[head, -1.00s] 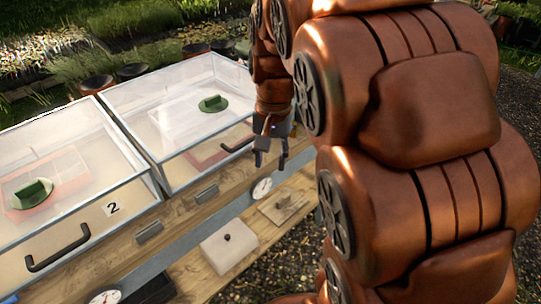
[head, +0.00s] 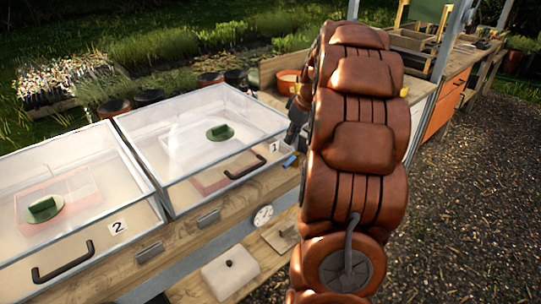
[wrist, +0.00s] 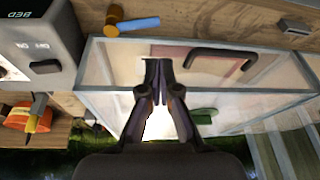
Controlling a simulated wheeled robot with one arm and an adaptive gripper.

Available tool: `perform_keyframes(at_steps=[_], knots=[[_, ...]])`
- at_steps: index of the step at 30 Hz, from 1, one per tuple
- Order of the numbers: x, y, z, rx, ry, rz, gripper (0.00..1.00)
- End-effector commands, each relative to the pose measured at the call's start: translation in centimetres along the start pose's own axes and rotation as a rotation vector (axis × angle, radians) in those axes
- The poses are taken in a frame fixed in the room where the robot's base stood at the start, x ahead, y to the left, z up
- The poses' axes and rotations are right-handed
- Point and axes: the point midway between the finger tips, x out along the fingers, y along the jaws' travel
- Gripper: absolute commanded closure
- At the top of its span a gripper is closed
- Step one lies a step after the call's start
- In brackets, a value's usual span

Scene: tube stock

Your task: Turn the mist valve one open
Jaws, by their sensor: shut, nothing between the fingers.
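A valve with a blue lever handle (wrist: 132,25) and a brass body (wrist: 113,15) sits on the wooden front rail by the corner of propagator box 1. It also shows in the head view as a small blue handle (head: 291,160), partly hidden by my arm. I cannot tell from its lever whether it is open. My gripper (wrist: 157,64) is shut and empty, over the clear box lid, apart from the valve. In the head view my gripper is mostly hidden behind my arm.
Two clear-lidded boxes (head: 160,158) with black handles (head: 245,166) stand on the bench. A grey switch box (wrist: 42,42) stands left of the valve in the wrist view, with an orange round item (wrist: 17,118) below. A dial gauge (head: 262,216) is on the front rail.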

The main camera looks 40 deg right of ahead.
Motion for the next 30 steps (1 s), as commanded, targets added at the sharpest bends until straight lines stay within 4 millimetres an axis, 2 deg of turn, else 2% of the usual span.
perform_keyframes(at_steps=[1,3,10,21,30], knots=[[-0.1,1.2,0.4,-0.019,0.009,0.007,1.0],[-0.2,2.2,0.7,-0.046,0.019,0.015,1.0],[0.8,2.8,0.9,-0.07,0.023,0.02,1.0],[6.6,2.7,0.7,-0.07,0.021,0.016,1.0],[9.5,2.8,0.5,-0.072,0.023,0.021,1.0]])
